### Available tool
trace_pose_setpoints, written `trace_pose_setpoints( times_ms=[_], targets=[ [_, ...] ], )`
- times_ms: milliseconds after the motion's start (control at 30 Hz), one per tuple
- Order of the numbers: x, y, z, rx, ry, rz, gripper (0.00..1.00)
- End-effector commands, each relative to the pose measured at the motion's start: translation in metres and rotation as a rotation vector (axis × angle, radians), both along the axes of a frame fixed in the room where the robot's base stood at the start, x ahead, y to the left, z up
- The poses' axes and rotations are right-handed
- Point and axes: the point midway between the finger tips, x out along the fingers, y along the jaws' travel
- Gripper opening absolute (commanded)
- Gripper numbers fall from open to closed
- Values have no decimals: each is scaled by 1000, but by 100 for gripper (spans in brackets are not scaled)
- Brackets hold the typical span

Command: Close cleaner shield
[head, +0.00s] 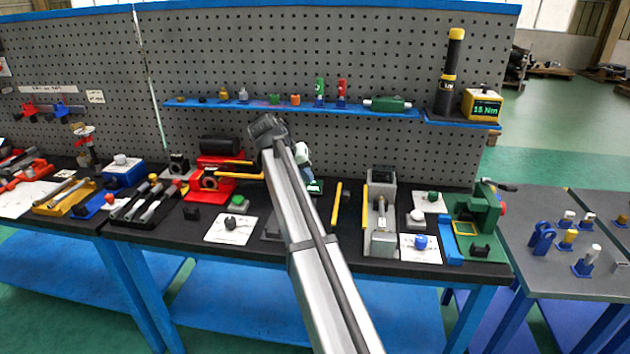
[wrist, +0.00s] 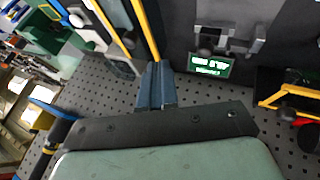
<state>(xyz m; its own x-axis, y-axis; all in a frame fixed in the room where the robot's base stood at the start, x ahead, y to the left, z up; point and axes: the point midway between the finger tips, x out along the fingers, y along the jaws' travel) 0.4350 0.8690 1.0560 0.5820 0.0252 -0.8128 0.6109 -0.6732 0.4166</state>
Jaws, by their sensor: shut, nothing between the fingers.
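My gripper (wrist: 155,72) shows in the wrist view as two dark blue-grey fingers pressed together, with nothing between them. In the head view my arm covers most of the gripper, and its fingertips are hard to make out. Close by in the wrist view is a grey fixture (wrist: 228,38) on the dark bench, with a green label (wrist: 208,66) beside it. The label also shows in the head view (head: 315,187), just right of my arm. No part can be clearly identified as the cleaner shield; my arm hides some of that area.
A yellow bar (head: 336,206) stands right of my arm, near a tall grey fixture (head: 381,215) with another yellow bar. A red stand (head: 212,185) is to the left. A pegboard (head: 330,60) with a blue shelf (head: 300,106) rises behind the bench.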

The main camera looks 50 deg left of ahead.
Motion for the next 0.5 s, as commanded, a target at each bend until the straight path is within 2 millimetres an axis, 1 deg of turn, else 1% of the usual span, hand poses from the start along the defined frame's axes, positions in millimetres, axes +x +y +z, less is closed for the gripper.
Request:
trace_pose_setpoints(
  times_ms=[500],
  targets=[
    [51,3,-72,1,0,-2,0]
  ],
)
